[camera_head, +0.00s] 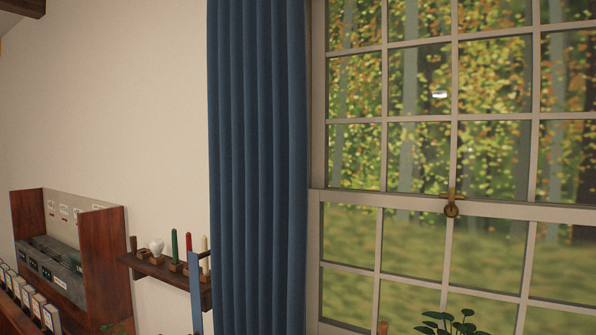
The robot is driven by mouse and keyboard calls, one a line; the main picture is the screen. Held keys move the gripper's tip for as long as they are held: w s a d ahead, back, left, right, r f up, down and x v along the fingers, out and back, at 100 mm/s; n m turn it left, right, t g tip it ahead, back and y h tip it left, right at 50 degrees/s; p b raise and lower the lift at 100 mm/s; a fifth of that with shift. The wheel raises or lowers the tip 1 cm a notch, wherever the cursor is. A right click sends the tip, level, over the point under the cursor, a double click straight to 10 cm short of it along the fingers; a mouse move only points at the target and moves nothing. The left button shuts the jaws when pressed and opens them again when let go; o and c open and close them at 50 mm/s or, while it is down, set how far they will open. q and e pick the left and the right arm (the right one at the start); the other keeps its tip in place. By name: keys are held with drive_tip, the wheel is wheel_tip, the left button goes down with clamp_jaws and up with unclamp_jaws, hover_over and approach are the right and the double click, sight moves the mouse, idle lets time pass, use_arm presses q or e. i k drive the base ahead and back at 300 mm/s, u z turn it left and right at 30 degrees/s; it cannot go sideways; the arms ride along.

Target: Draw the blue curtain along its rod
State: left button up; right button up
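The blue curtain (257,160) hangs in straight vertical folds at the left side of the window (420,150). It is bunched into a narrow strip, and most of the glass is uncovered. Its top end, its bottom end and the rod are outside the picture. Neither of my grippers shows in the head view.
A small wall shelf (160,268) with candles and a white bulb-like item (156,246) is left of the curtain. A wooden rack (70,250) holds grey boxes at the lower left. A green plant (448,324) stands before the window. A brass latch (452,204) sits on the window's middle rail.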

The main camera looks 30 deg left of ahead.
sight(258, 114)
drive_tip(key=z, duration=0.65)
drive_tip(key=i, duration=0.45)
drive_tip(key=u, duration=2.25)
